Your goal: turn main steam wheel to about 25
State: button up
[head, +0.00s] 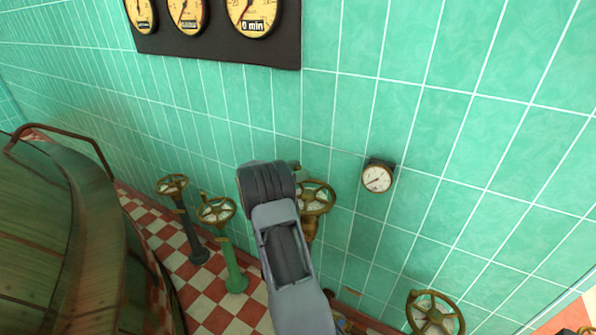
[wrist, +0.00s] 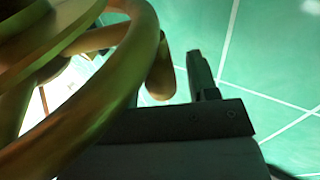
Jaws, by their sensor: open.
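Several brass handwheels show in the head view; no label tells which is the main steam wheel. One wheel (head: 318,197) is on the wall side, partly behind my arm, with a brass spindle or handle end at its upper left. In the wrist view a large brass wheel rim (wrist: 110,95) fills the left, very close to the camera. A rounded brass handle (wrist: 160,75) sticks out beside it. My gripper (wrist: 158,68) is open, with one dark finger right of the handle. The other finger is mostly hidden by the rim. Contact cannot be told.
A small round gauge (head: 377,178) is on the tiled wall. Dials (head: 250,14) hang on a dark board above, one marked 0 min. Two wheels on pedestals (head: 216,210) stand left, another wheel (head: 434,313) lower right. A big copper kettle (head: 60,240) fills the left.

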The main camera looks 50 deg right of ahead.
jog(key=shift+c, duration=0.2)
grip_shut()
jog(key=shift+s, duration=0.1)
dwell(0.4)
